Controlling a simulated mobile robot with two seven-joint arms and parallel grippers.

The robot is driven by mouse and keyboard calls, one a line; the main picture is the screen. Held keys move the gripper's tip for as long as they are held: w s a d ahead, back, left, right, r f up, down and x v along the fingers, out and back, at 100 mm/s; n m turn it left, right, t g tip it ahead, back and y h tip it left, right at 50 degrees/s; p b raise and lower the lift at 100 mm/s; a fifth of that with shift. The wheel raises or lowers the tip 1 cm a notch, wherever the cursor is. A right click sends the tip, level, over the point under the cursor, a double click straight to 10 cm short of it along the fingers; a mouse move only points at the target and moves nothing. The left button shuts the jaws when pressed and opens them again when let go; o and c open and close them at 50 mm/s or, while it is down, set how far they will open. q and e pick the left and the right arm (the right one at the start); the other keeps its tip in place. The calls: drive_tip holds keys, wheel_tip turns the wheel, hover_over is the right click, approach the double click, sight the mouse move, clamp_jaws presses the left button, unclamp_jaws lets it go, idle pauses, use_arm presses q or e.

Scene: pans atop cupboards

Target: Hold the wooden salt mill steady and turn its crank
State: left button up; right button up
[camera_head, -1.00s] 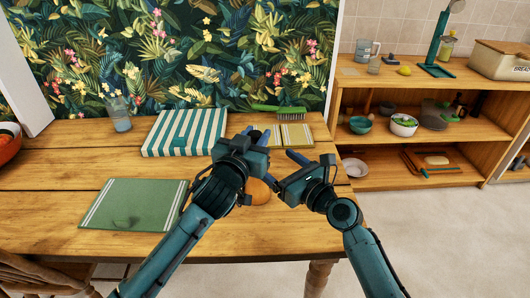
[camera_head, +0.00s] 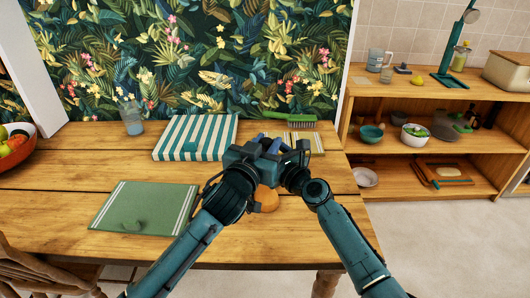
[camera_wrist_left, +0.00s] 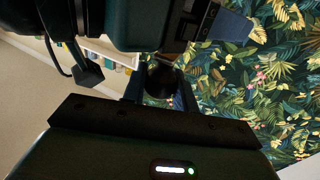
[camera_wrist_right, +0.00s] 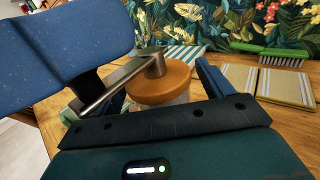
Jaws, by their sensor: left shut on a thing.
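The salt mill shows best in the right wrist view, with a round wooden top (camera_wrist_right: 165,82), a pale body below and a metal crank (camera_wrist_right: 110,88) reaching left to a dark knob. My left gripper (camera_head: 272,143) is shut at the crank's knob end; its broad blue finger (camera_wrist_right: 60,50) covers most of the knob. In the left wrist view a dark round thing (camera_wrist_left: 161,76) sits between its fingers. My right gripper (camera_wrist_right: 168,95) has its fingers apart on either side of the mill, with a small gap showing at the right.
A striped cloth (camera_head: 195,135), a green brush (camera_head: 290,118), a small striped mat (camera_head: 318,140), a green mat (camera_head: 145,205) and a glass (camera_head: 132,120) lie or stand around. A rounded orange thing (camera_head: 266,198) shows below the grippers. Shelves (camera_head: 400,170) stand at the right.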

clamp_jaws()
idle(0.7)
idle(0.6)
use_arm(q)
drive_tip(key=o, duration=0.6)
drive_tip(key=shift+v, duration=3.5)
use_arm(e)
drive_tip(key=c, duration=0.6)
unclamp_jaws()
drive_tip(key=c, duration=0.4)
